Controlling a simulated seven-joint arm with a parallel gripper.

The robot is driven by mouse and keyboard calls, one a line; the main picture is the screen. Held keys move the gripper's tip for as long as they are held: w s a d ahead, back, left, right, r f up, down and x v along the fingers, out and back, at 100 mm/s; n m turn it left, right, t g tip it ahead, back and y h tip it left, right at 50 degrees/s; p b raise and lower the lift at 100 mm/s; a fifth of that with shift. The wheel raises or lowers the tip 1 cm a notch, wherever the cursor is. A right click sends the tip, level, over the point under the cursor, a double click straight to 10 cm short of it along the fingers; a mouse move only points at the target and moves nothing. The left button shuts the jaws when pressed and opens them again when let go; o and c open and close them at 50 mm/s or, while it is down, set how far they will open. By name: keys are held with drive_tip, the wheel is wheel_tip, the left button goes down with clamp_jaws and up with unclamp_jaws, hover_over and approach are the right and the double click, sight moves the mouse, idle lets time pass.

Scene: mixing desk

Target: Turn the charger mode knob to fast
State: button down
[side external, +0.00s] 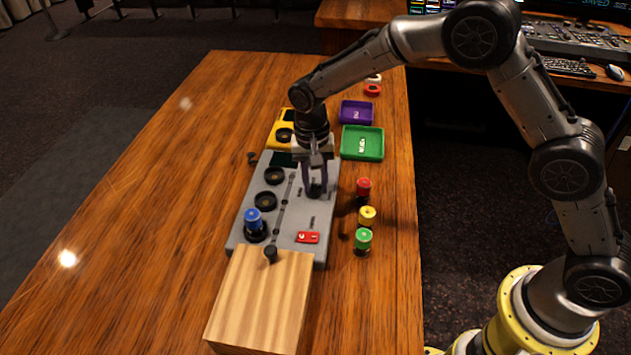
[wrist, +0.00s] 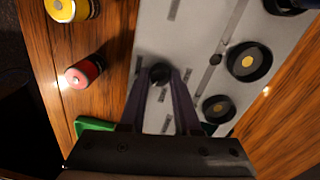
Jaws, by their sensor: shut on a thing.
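The charger is a grey panel (side external: 294,221) on the wooden table, with round black sockets along its left side. A small dark knob (wrist: 160,73) sits on the panel, with short dark marks around it that are too small to read. My gripper (side external: 315,190) reaches straight down over the panel's right part. In the wrist view its two fingers (wrist: 160,82) are closed on the knob, one on each side. In the side view the fingers mostly hide the knob. Which mark the knob points to cannot be told.
A blue battery (side external: 253,217) stands in the nearest socket. A red switch (side external: 307,237) is on the panel's near part. Red (side external: 363,187), yellow (side external: 367,215) and green (side external: 363,238) batteries stand to the right. A wooden block (side external: 262,300) lies in front; green (side external: 362,143) and purple (side external: 356,112) trays lie behind.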

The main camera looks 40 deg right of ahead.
sight(314, 189)
drive_tip(key=n, duration=1)
drive_tip(key=shift+r+n+t, duration=0.1)
drive_tip(key=shift+n+t, duration=0.2)
idle(0.5)
drive_tip(key=c, duration=0.6)
unclamp_jaws()
drive_tip(key=r, duration=1.3)
drive_tip(key=shift+s+a+r, duration=0.2)
drive_tip(key=shift+a+r, duration=0.1)
drive_tip(key=shift+r, duration=0.1)
